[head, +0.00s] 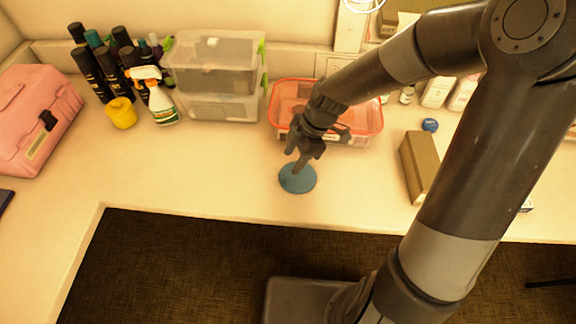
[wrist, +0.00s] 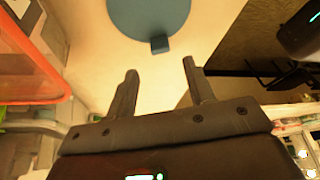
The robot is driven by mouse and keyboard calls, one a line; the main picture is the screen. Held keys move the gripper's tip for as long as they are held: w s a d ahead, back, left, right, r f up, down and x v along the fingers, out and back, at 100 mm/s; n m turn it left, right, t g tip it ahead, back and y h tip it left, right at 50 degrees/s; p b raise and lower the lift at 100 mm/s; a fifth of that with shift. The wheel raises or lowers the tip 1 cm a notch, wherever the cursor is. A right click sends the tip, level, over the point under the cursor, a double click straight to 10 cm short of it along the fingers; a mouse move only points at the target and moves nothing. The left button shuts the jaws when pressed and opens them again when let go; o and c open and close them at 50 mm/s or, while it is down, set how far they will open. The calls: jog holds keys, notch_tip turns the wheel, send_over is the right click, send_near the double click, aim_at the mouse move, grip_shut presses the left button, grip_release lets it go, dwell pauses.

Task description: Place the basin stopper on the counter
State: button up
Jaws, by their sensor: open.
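The basin stopper (head: 298,180) is a flat blue disc with a small tab. It appears to lie flat on the pale counter (head: 215,183), close to the front edge. My gripper (head: 297,163) is just above and behind it and hides part of it in the head view. In the wrist view the stopper (wrist: 147,14) shows at the top, cut by the frame, with its tab toward my fingers. My gripper (wrist: 160,68) is open there, with nothing between the fingers. The fingertips stand apart from the tab.
A red-rimmed clear container (head: 370,125) stands right behind my gripper. A brown box (head: 420,166) and a blue round item (head: 430,125) are to the right. Clear stacked bins (head: 215,75), a spray bottle (head: 158,100), a yellow jar (head: 121,113) and a pink case (head: 35,115) are left.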

jog(key=s+d+r+m+t+h, duration=0.1)
jog(key=s+d+r+m+t, duration=0.1)
jog(key=s+d+r+m, duration=0.2)
jog(key=s+d+r+m+t+h, duration=0.1)
jog(key=s+d+r+m+t, duration=0.2)
jog(key=s+d+r+m, duration=0.2)
jog(key=s+d+r+m+t+h, duration=0.2)
jog(key=s+d+r+m, duration=0.2)
jog(key=d+r+m, duration=0.5)
notch_tip(320, 180, up, 5)
jog(key=m, duration=0.4)
jog(key=shift+s+r, duration=0.2)
jog(key=shift+s, duration=0.05)
jog(key=shift+o, duration=0.2)
